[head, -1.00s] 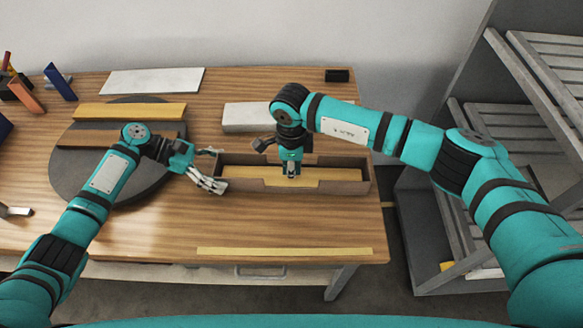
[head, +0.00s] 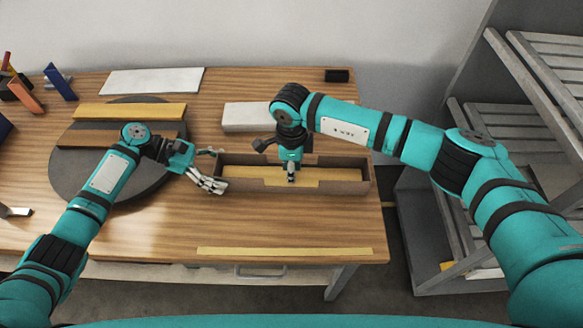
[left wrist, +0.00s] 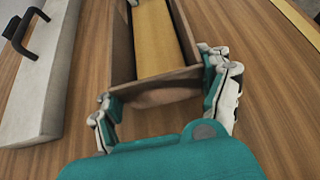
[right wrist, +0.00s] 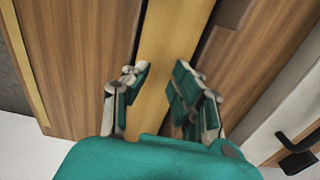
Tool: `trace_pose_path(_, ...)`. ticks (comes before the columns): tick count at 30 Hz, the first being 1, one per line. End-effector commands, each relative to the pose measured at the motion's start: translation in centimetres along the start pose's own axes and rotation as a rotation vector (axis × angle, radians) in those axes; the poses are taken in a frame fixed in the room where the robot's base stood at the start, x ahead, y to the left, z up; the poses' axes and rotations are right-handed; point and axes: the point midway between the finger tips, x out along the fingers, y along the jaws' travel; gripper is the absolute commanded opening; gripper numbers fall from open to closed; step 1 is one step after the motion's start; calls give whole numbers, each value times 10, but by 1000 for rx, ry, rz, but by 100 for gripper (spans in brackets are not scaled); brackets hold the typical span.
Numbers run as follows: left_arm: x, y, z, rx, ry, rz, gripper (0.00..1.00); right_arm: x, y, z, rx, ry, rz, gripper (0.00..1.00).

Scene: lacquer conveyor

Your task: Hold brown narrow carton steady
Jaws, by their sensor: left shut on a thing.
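The brown narrow carton (head: 345,188) is a long open-topped box lying lengthwise on the wooden table. A yellow bar (head: 325,177) lies inside it. My left gripper (head: 214,169) is shut on the carton's left end, one finger on each side. The left wrist view shows the fingers (left wrist: 165,84) against the carton's end wall (left wrist: 155,90). My right gripper (head: 291,176) points down into the carton's middle. In the right wrist view its fingers (right wrist: 158,80) are apart over the yellow bar (right wrist: 165,40), with a gap visible.
A dark round turntable (head: 75,170) at left bears a yellow bar (head: 130,111) and a brown strip (head: 90,138). A whitish box (head: 245,115) stands behind the carton. A yellow strip (head: 285,251) lies along the front edge. A grey rack (head: 520,130) stands at right.

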Motion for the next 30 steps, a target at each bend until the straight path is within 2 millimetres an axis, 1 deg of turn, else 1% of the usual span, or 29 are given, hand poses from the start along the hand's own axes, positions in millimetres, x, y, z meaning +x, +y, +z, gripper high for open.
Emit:
trace_pose_path(5,0,0,0,-1,0,-1,50,-2,0,0,0,0,0,25)
trace_pose_path(8,0,0,0,-1,0,-1,50,-11,-1,0,-1,-1,-1,25)
trace_pose_path(11,0,0,0,-1,1,-1,50,-28,-1,0,-2,-2,-4,25)
trace_pose_path(18,0,0,0,-1,1,-1,50,-80,-1,0,0,-1,-4,25)
trace_pose_path(21,0,0,0,-1,1,-1,50,-98,-1,0,0,0,-4,25)
trace_pose_path(25,0,0,0,-1,1,-1,50,-113,-1,0,0,0,-2,25)
trace_pose_path(30,0,0,0,-1,0,-1,50,-120,0,0,0,1,1,25)
